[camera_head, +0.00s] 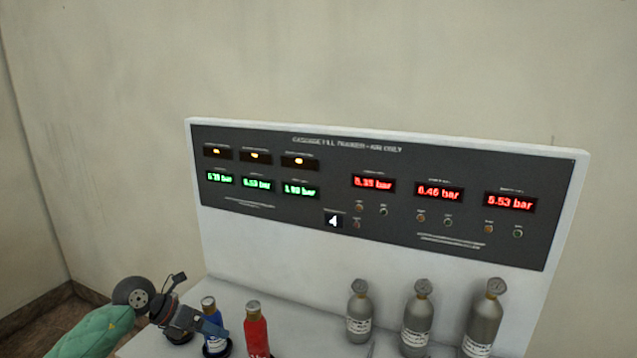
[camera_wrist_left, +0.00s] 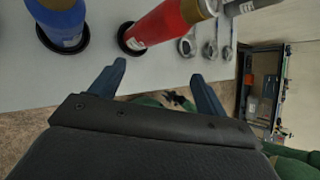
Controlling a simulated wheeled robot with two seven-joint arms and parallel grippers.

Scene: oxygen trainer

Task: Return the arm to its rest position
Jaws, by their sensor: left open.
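My left arm comes in from the lower left in the head view, with a green sleeve. My left gripper (camera_head: 222,330) is beside the blue cylinder (camera_head: 212,318), close to it in the picture; I cannot tell whether they touch. In the left wrist view the gripper's two fingers (camera_wrist_left: 157,88) are apart with nothing between them. The blue cylinder (camera_wrist_left: 62,22) and the red cylinder (camera_wrist_left: 168,22) stand in dark round holders beyond the fingers. My right gripper shows in neither view.
A white table (camera_head: 285,325) holds the red cylinder (camera_head: 256,330) and three grey cylinders with gauges (camera_head: 417,318) at the right. A panel (camera_head: 370,195) with green and red pressure displays stands behind.

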